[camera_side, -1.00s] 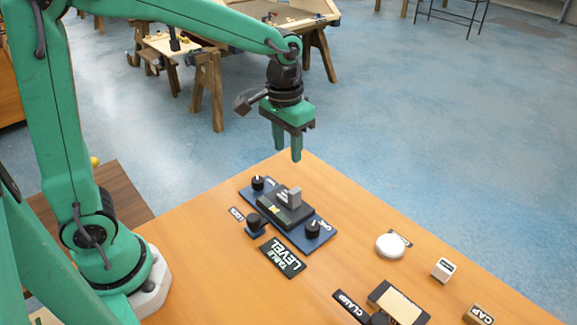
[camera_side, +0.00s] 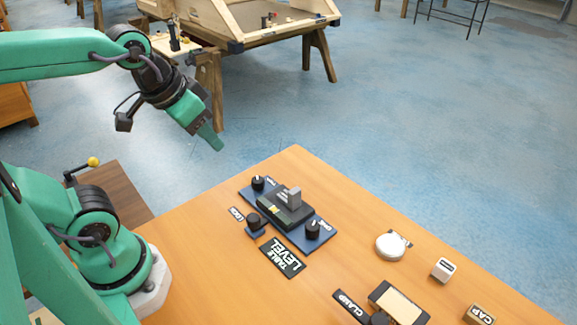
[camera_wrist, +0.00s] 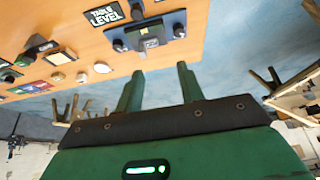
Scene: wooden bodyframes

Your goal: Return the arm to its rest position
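My gripper (camera_side: 216,141) hangs tilted in the air in the side view, high and beyond the far left edge of the wooden table (camera_side: 190,235). In the wrist view my gripper (camera_wrist: 160,72) shows two green fingers standing apart, with nothing between them. It is open and empty, clear of everything on the table. My arm is folded back, with its forearm nearly level at the upper left of the side view.
A blue device with black knobs (camera_side: 287,208) sits on the table beside a TABLE LEVEL plate (camera_side: 283,257). A white round piece (camera_side: 390,247), a white block (camera_side: 443,270), a CAP block (camera_side: 479,315) and a CLAMP label (camera_side: 351,306) lie right. A wooden workbench (camera_side: 318,60) stands behind.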

